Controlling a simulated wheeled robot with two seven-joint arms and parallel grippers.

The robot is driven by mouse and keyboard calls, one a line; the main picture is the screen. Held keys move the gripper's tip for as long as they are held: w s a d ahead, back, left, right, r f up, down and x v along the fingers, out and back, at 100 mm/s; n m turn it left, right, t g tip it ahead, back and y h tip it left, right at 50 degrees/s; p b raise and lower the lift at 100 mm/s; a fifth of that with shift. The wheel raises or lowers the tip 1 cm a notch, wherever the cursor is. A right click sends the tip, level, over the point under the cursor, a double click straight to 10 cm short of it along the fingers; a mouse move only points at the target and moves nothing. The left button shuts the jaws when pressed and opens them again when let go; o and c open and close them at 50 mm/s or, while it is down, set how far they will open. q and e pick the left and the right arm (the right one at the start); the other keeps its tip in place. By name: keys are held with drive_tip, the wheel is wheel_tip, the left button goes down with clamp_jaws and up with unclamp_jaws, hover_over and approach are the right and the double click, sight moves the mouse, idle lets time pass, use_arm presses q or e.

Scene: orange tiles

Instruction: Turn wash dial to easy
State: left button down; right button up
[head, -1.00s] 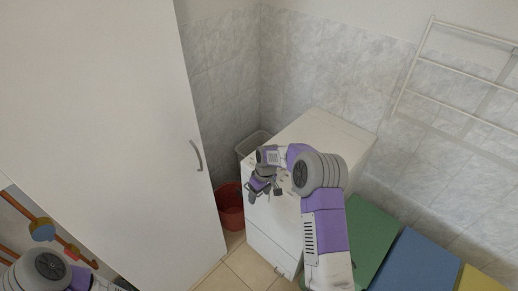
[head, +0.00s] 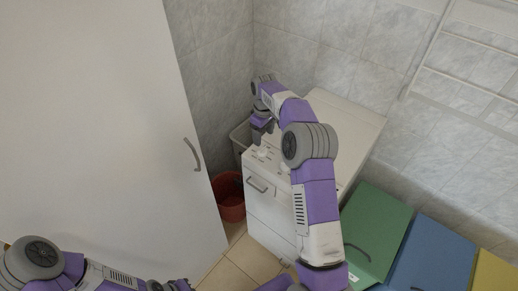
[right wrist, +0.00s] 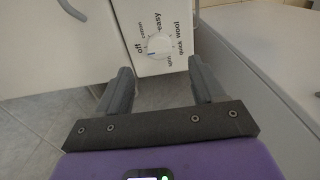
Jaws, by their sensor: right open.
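The wash dial (right wrist: 159,46) is a white round knob on the white panel of the washing machine (head: 345,118). In the right wrist view, words including off, easy, wool and spin ring the dial. A small blue mark on the dial appears to be on the side of off. My right gripper (right wrist: 162,88) is open and empty, and the dial shows beyond and between its two fingers, apart from them. In the head view my right gripper (head: 260,130) is over the machine's front top edge. My left arm shows at the lower left; its fingers do not show.
A tall white cabinet (head: 90,120) with a grey handle stands left of the machine. A red bucket (head: 229,198) is on the floor between them. Green (head: 376,230), blue (head: 432,258) and yellow (head: 492,275) panels stand at the right. A white rack (head: 470,80) hangs on the tiled wall.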

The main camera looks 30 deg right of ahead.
sight(263, 148)
drive_tip(key=shift+w+f, duration=0.35)
drive_tip(key=shift+f, duration=0.55)
use_arm(q)
drive_tip(key=shift+w+f+b, duration=0.25)
drive_tip(key=shift+f+b, duration=0.4)
drive_tip(key=shift+f, duration=0.3)
use_arm(e)
wheel_tip(263, 148, down, 7)
drive_tip(key=shift+s+r, duration=0.15)
drive_tip(key=shift+r, duration=0.05)
drive_tip(key=shift+c, duration=0.3)
drive_tip(key=c, duration=1)
use_arm(q)
drive_tip(key=shift+r, duration=0.15)
use_arm(e)
drive_tip(key=shift+m, duration=0.3)
